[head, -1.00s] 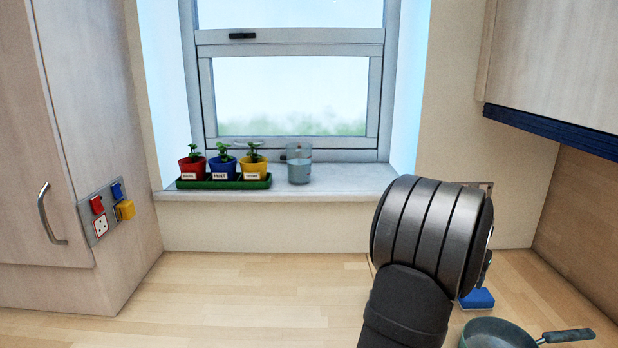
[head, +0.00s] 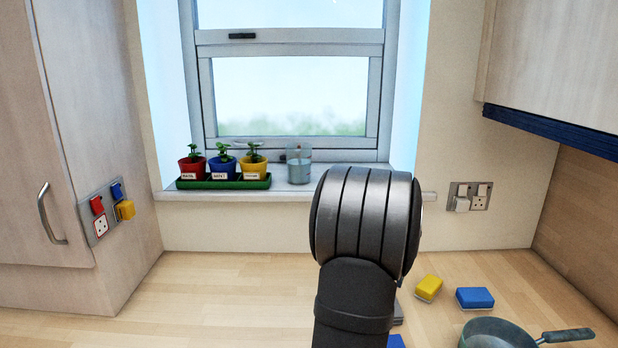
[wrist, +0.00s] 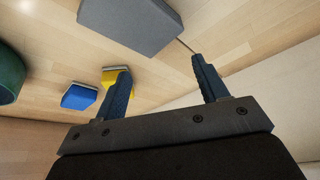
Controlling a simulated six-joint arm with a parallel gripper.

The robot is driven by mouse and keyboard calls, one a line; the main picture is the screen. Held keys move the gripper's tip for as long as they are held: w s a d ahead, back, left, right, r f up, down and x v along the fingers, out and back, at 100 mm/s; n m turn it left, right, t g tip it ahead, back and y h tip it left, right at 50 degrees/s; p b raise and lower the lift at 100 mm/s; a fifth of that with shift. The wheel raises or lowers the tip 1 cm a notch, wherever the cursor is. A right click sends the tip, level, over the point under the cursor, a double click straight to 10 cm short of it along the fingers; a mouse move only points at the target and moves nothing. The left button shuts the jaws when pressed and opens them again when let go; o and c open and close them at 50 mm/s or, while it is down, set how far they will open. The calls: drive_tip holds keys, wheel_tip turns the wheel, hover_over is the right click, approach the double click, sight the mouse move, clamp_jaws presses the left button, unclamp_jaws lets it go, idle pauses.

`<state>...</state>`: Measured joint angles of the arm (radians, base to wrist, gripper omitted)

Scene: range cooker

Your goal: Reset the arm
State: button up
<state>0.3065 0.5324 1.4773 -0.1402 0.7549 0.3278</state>
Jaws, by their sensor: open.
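My gripper (wrist: 161,68) shows in the wrist view with its two blue fingers spread apart. Nothing is between them; bare wooden worktop and a pale surface show in the gap. A grey block (wrist: 130,22) lies beyond the fingertips. A yellow sponge (wrist: 112,77) is partly behind the left finger, and a blue sponge (wrist: 78,96) lies left of it. In the head view my dark arm stands right of centre, and the gripper itself is hidden behind it.
The worktop (head: 220,290) is clear at left. Right of my arm are a yellow sponge (head: 428,288), a blue sponge (head: 474,298) and a pan (head: 500,335). A wall cupboard (head: 560,60) overhangs at right.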

drive_tip(key=a+f+n, duration=0.1)
drive_tip(key=a, duration=0.5)
drive_tip(key=s+a+f+n, duration=0.1)
drive_tip(key=a, duration=0.6)
drive_tip(key=a+f+n+y, duration=0.1)
drive_tip(key=a+f, duration=0.1)
drive_tip(key=a, duration=0.5)
drive_tip(key=shift+s, duration=0.15)
drive_tip(key=shift+m, duration=0.6)
drive_tip(key=shift+s+d+r, duration=0.15)
drive_tip(key=shift+d, duration=1.2)
drive_tip(key=shift+s+d+r, duration=0.1)
drive_tip(key=shift+d+r, duration=0.05)
drive_tip(key=shift+d, duration=1.15)
